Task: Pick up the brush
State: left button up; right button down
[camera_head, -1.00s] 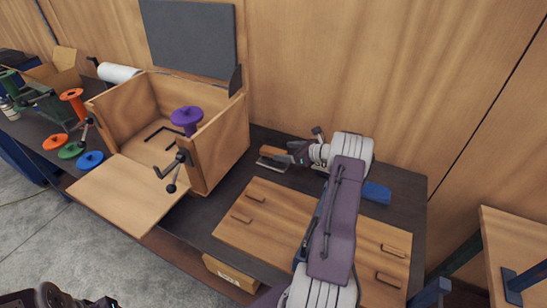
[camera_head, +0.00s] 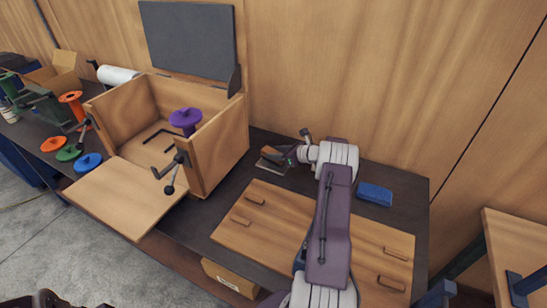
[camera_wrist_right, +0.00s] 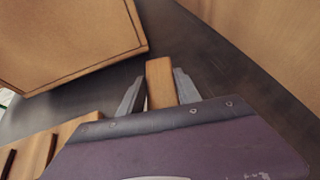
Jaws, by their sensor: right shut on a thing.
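The brush (camera_head: 270,154) is at the back of the dark workbench, right of the open wooden box. Only its brown end shows in the head view; the rest is hidden by my right gripper (camera_head: 284,157). In the right wrist view, its wooden handle (camera_wrist_right: 160,82) lies between the two grey fingers of my right gripper (camera_wrist_right: 160,92), which is shut on it. The brush looks low, near the bench top; I cannot tell whether it touches. A part of my left arm shows at the lower left corner, but its gripper is out of view.
The wooden box (camera_head: 222,150) stands close left, its front flap down, with a purple spool (camera_head: 185,118) at it. A wooden panel with handles (camera_head: 262,214) lies in front. A blue block (camera_head: 375,194) lies to the right. The wooden wall is behind.

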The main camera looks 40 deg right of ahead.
jog(key=shift+r+p, duration=0.35)
jog(key=shift+r, duration=0.05)
jog(key=r+p, duration=0.3)
jog(key=r, duration=0.1)
jog(key=shift+s+a+r, duration=0.1)
jog(key=shift+s, duration=0.25)
jog(key=s+a+r+p, duration=0.3)
jog(key=s+r, duration=0.3)
jog(key=s, duration=0.4)
jog(key=shift+s+a, duration=0.15)
jog(key=shift+a, duration=0.2)
